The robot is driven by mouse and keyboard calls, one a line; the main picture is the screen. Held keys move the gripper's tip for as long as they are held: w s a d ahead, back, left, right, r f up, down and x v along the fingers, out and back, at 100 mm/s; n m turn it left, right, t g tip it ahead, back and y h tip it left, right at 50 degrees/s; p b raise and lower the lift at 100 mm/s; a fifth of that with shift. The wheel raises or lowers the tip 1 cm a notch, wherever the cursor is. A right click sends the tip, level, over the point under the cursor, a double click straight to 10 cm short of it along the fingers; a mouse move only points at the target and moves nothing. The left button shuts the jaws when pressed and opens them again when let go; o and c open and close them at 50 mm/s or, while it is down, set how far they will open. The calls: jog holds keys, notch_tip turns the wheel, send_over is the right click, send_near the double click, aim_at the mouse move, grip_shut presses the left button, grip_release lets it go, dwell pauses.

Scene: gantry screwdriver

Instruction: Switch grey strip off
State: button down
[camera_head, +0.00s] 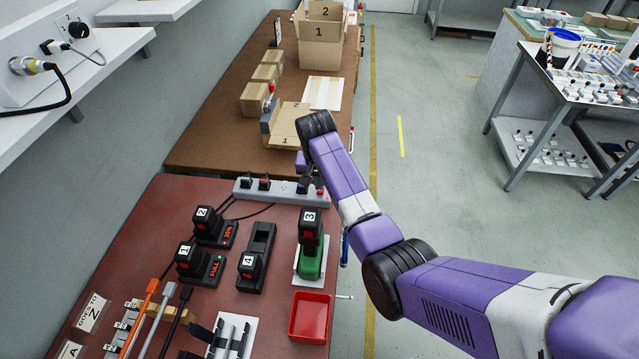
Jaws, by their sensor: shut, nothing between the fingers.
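The grey power strip (284,196) lies across the far edge of the red table, with black plugs in its left sockets. A small red switch (320,192) shows at its right end; whether it is on or off is too small to tell. My gripper (311,186) is at the strip's right end, close to the switch, with its dark fingers shut and empty. My arm comes in from the lower right and hides part of the gripper. I cannot tell whether the fingers touch the strip.
Numbered black battery units (210,228) on chargers stand in front of the strip. A green-based unit (311,258) and a red tray (310,317) are nearby. A brown table (210,140) with cardboard boxes (321,45) stands behind.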

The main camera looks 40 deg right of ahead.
jog(key=shift+f, duration=0.4)
jog(key=shift+s+a+f, duration=0.15)
jog(key=shift+a+f, duration=0.1)
jog(key=shift+f, duration=0.1)
jog(key=shift+d, duration=0.1)
jog(key=shift+w+d+r, duration=0.25)
jog(key=shift+w+d, duration=0.25)
jog(key=shift+d, duration=0.1)
